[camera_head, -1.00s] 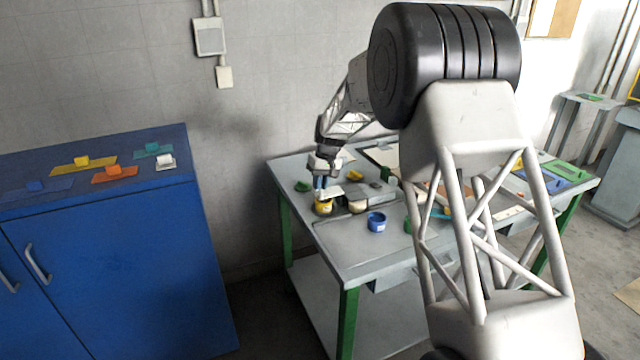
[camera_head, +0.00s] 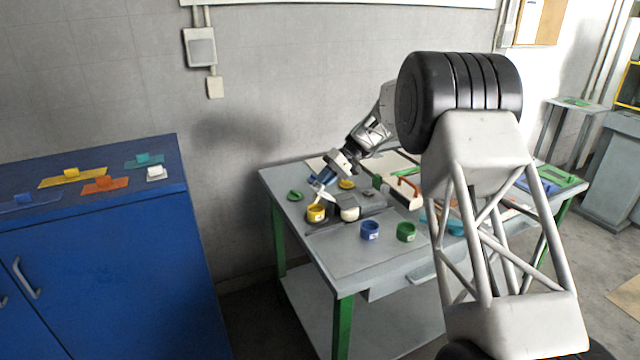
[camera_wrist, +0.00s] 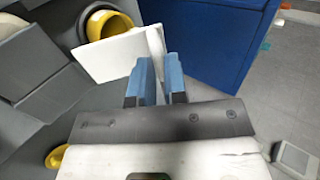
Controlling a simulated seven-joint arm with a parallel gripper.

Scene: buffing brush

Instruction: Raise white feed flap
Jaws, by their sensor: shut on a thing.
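The white feed flap (camera_wrist: 120,56) is a thin white plate with an upturned edge on its right in the wrist view. It also shows in the head view (camera_head: 325,196), tilted beside the yellow cup. My gripper (camera_wrist: 158,72) has blue fingers shut on the flap's edge. In the head view my gripper (camera_head: 320,182) leans down to the left over the table. The yellow cup (camera_head: 316,214) stands just below the flap, and the flap covers part of it in the wrist view (camera_wrist: 112,22). The flap's hinge cannot be made out.
A grey fixture with a white roller-like part (camera_head: 349,214) stands right of the yellow cup. A blue cup (camera_head: 369,231) and a green cup (camera_head: 405,232) stand nearer the front. A blue cabinet (camera_head: 95,255) stands to the left. The table's front left is clear.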

